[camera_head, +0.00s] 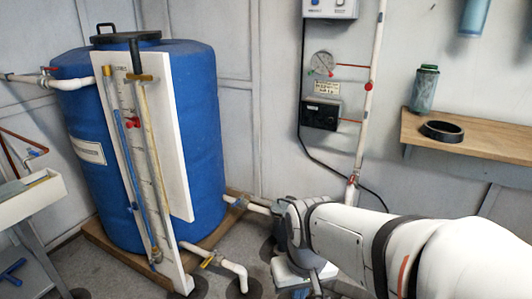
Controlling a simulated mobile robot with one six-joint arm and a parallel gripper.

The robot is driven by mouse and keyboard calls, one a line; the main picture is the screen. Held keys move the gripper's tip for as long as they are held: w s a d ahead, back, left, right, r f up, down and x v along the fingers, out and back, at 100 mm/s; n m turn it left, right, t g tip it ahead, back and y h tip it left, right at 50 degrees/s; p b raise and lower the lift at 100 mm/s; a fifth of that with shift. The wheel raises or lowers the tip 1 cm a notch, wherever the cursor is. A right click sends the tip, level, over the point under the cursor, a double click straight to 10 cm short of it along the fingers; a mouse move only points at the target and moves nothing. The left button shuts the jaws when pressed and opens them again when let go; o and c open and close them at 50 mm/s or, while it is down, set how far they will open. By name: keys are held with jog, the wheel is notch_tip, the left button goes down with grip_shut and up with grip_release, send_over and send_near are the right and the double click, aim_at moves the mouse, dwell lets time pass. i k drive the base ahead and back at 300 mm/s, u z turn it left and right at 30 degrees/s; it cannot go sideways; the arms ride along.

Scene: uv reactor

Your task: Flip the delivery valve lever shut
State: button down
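The frame does not settle which lever is the delivery valve's. A yellow-handled valve (211,260) sits on the low white pipe at the foot of the blue tank. Another small valve (241,202) sits on the pipe leaving the tank's right side, close to the left of my arm's end. A red-handled valve (47,83) is on the pipe at the tank's upper left. My arm reaches in from the lower right, and its end (290,222) is beside the pipe right of the tank. My gripper's fingers cannot be made out, nor whether they touch anything.
The blue tank (199,130) stands on a wooden base with a white gauge board (168,150) in front. A vertical pipe (371,70) with red fittings runs up the wall. A wooden shelf (480,140) holds a bottle (424,90) and a black ring (443,131).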

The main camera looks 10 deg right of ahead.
aim_at(352, 177)
jog(key=z, duration=0.05)
jog(key=i, duration=1.4)
jog(key=z, duration=0.65)
jog(key=k, duration=0.95)
jog(key=z, duration=0.1)
jog(key=i, duration=0.95)
jog(key=u, duration=0.05)
